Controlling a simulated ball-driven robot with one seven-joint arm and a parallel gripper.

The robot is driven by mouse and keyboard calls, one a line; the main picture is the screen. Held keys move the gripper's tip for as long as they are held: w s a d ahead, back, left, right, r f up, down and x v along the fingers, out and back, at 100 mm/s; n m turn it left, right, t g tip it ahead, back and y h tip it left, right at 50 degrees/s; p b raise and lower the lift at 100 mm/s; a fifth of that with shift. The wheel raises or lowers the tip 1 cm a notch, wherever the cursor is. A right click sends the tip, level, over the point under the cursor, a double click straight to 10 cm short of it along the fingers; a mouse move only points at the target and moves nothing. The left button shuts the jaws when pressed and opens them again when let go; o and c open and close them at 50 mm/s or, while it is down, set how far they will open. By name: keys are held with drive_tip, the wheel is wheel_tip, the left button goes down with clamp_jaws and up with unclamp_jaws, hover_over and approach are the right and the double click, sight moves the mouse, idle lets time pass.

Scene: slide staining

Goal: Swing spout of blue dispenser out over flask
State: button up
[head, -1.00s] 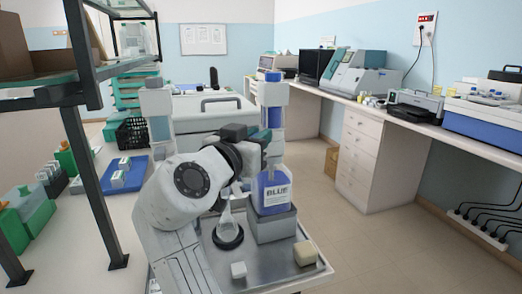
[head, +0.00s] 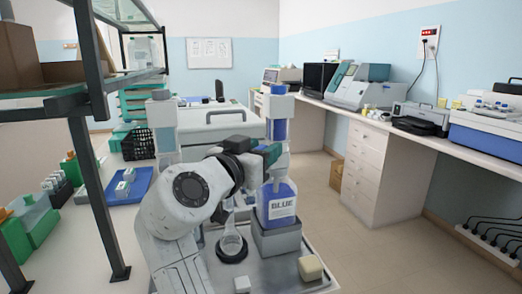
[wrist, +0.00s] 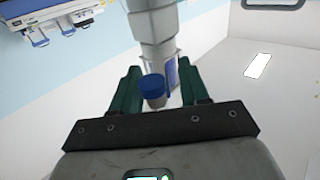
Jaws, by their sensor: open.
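The blue dispenser (head: 276,205) is a bottle of blue liquid labelled BLUE, standing on a grey block (head: 278,240). A clear flask (head: 231,243) stands left of it on a dark ring. My gripper (head: 271,154) is at the dispenser's top, with its green fingers partly hidden by my wrist. In the wrist view my gripper (wrist: 161,82) is open, its two green fingers apart. A small blue-topped piece (wrist: 151,88) shows between them; I cannot tell whether it touches a finger. The dispenser's spout and its direction cannot be made out in the head view.
A metal tray (head: 283,276) lies under the flask and block. On it are a cream block (head: 310,268) and a small white cube (head: 242,284). A dark shelf post (head: 100,200) stands at left, near a blue tray (head: 130,187).

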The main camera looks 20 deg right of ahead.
drive_tip(key=v, duration=1.1)
drive_tip(key=shift+b, duration=0.4)
